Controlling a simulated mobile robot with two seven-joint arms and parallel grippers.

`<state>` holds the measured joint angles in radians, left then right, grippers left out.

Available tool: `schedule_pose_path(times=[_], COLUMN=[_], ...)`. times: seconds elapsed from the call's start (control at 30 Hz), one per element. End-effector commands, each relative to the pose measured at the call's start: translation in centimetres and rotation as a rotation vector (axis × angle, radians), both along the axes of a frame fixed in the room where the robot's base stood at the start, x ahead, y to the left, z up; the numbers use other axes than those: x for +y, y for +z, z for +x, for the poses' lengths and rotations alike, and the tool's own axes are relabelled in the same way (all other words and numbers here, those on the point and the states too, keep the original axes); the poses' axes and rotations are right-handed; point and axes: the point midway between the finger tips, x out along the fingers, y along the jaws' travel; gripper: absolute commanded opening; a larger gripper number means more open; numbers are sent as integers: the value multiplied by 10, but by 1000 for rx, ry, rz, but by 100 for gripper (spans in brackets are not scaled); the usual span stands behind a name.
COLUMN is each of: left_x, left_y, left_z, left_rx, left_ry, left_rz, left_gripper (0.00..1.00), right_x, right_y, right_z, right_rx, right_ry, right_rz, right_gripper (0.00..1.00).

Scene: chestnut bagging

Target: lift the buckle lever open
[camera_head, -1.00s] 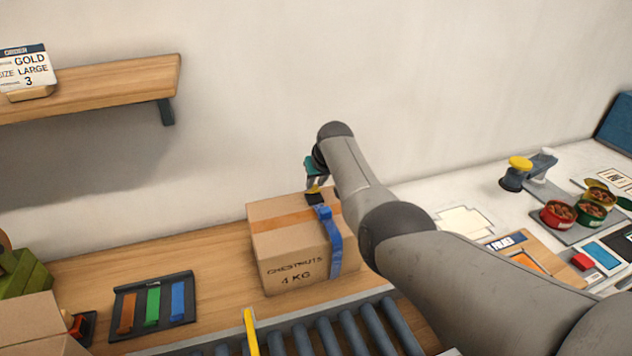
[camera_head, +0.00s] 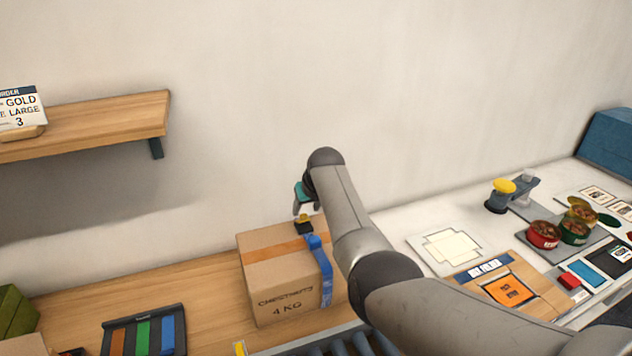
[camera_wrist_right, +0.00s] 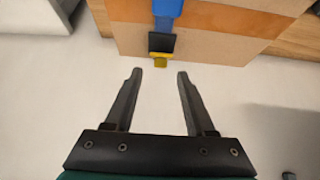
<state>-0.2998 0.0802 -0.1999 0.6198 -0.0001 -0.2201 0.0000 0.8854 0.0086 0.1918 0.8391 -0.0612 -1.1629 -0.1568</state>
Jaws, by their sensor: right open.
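A cardboard box (camera_head: 285,290) marked "CHESTNUTS 4 KG" sits on the wooden bench with a blue strap (camera_head: 326,284) around it. On its top, the strap's black buckle (camera_wrist_right: 161,43) has a yellow lever (camera_wrist_right: 160,61), which also shows small in the head view (camera_head: 303,217). I cannot tell the lever's angle. My right gripper (camera_wrist_right: 159,73) is open and empty. Its two fingers point at the buckle, with the lever just beyond the fingertips, roughly centred between them. In the head view the right gripper (camera_head: 302,210) is just above the buckle. My left gripper is out of view.
A holder (camera_head: 146,333) with brown, green and blue strips lies left of the box. Rollers (camera_head: 345,346) run in front. A wooden shelf (camera_head: 100,120) hangs at the left. Open cans (camera_head: 544,235) and a yellow-topped device (camera_head: 503,188) stand on the right counter.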

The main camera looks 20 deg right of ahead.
Motion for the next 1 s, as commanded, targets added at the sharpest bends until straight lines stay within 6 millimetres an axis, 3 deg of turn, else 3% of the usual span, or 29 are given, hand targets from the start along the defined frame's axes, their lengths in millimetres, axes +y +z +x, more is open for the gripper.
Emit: schedule_pose_path(times=[0.43, 1.0], left_x=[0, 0], left_y=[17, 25], left_z=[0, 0], left_rx=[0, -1], left_ry=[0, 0], left_rz=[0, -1], left_gripper=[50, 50], right_x=[0, 0], right_y=[43, 100], right_z=[-26, -62], right_rx=[-3, 0], right_ry=[0, -1], right_rz=[0, -1], right_gripper=[55, 55])
